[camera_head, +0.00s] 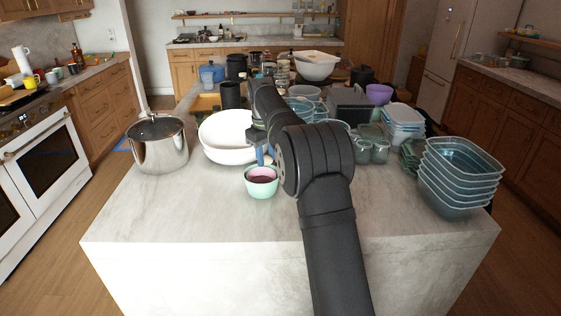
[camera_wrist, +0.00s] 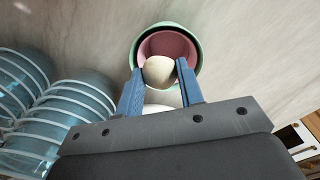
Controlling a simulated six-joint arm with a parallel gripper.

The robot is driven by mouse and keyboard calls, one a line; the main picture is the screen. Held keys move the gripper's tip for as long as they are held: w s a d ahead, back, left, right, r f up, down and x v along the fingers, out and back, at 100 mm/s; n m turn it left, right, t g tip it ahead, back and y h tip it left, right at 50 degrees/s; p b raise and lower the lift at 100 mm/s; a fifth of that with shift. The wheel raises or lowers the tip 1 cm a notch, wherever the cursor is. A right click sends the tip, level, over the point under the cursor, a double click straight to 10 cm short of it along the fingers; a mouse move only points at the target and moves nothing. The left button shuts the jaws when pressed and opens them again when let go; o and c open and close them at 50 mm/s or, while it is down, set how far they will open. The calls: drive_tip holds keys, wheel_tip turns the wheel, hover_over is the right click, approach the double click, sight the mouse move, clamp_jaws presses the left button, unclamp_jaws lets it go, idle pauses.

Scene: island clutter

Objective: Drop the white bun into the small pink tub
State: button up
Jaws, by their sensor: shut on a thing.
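The white bun (camera_wrist: 158,71) sits between the blue fingertips of my gripper (camera_wrist: 160,67), which is shut on it. In the wrist view the bun overlaps the opening of the small pink tub (camera_wrist: 166,39). The pink tub is nested inside a mint-green tub (camera_wrist: 197,41), and both stand on the counter. In the head view the pink interior (camera_head: 262,179) shows inside the green tub (camera_head: 262,191), with my blue fingers (camera_head: 262,156) just above and behind it. The bun cannot be made out in the head view. Its exact height over the tub is unclear.
A large white bowl (camera_head: 226,150) is close behind and left of the tubs. A steel pot (camera_head: 159,148) stands farther left. The counter front (camera_head: 180,215) is clear.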

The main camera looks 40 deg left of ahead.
drive_tip(key=shift+a, duration=0.25)
drive_tip(key=shift+f, duration=3)
drive_tip(key=o, duration=1)
drive_tip(key=shift+o, duration=0.2)
drive_tip(key=shift+r, duration=0.1)
wheel_tip(320, 180, up, 17)
drive_tip(key=shift+s, duration=0.4)
